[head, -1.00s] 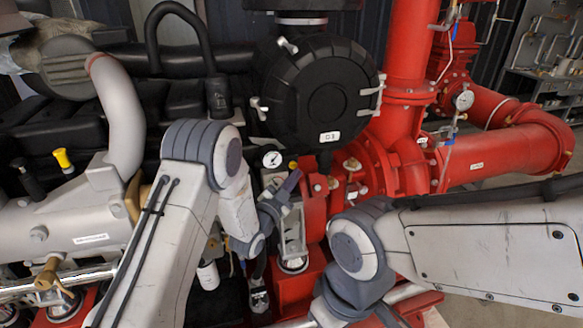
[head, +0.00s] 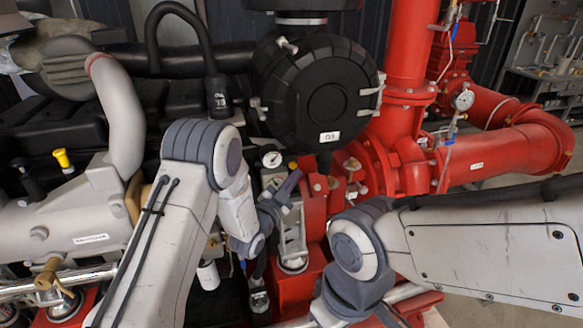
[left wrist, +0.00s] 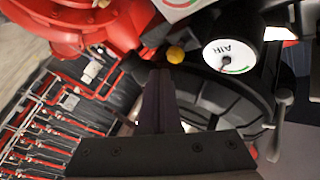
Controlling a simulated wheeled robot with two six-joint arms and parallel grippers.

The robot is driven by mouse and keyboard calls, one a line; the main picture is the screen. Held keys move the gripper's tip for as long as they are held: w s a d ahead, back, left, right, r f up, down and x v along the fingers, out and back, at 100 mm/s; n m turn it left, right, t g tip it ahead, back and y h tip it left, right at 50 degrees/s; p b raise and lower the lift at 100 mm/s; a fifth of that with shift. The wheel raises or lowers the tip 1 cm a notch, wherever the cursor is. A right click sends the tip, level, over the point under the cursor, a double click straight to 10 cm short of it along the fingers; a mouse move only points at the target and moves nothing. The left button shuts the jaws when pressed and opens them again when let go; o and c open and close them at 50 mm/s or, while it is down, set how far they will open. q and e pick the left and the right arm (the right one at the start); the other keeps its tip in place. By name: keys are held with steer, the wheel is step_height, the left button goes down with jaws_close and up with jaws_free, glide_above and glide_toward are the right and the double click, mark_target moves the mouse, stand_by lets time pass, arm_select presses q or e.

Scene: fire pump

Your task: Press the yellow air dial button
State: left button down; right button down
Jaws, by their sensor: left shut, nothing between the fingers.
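The white air dial (head: 272,159) with a black rim sits left of a small round yellow button (head: 293,165), below the black round housing. In the left wrist view the dial (left wrist: 229,56) reads AIR and the yellow button (left wrist: 175,55) lies to its left. My left gripper (head: 295,175) is shut and empty, its tips just below the button in the head view. In the left wrist view the shut fingers (left wrist: 160,73) end just below and left of the button. I cannot tell whether they touch it. My right gripper is out of view.
The black round housing (head: 322,92) stands above the dial. Red pipes (head: 408,60) and a flange fill the right, with another gauge (head: 464,100) on them. A grey engine part with a yellow cap (head: 62,158) is at the left. Space around the button is tight.

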arm_select(q)
steer(key=shift+w, duration=0.1)
steer(key=shift+w+a+b, duration=0.15)
steer(key=shift+w+b, duration=0.25)
steer(key=shift+w+a+b, duration=0.2)
steer(key=shift+w+b, duration=0.15)
steer(key=shift+w, duration=0.25)
stand_by(0.8)
stand_by(0.3)
steer(key=shift+s+d, duration=0.15)
steer(key=shift+s, duration=0.35)
steer(key=shift+s+d, duration=0.15)
steer(key=shift+s, duration=0.35)
steer(key=shift+s+b, duration=0.1)
steer(key=shift+b, duration=0.2)
steer(key=shift+s+d+b, duration=0.2)
steer(key=shift+s+d, duration=0.05)
steer(key=shift+s, duration=0.5)
steer(key=shift+s+d+b, duration=0.2)
steer(key=shift+s+d, duration=0.1)
steer(key=shift+s, duration=0.5)
steer(key=shift+s+d+b, duration=0.2)
steer(key=shift+s+d, duration=0.05)
steer(key=shift+s, duration=0.5)
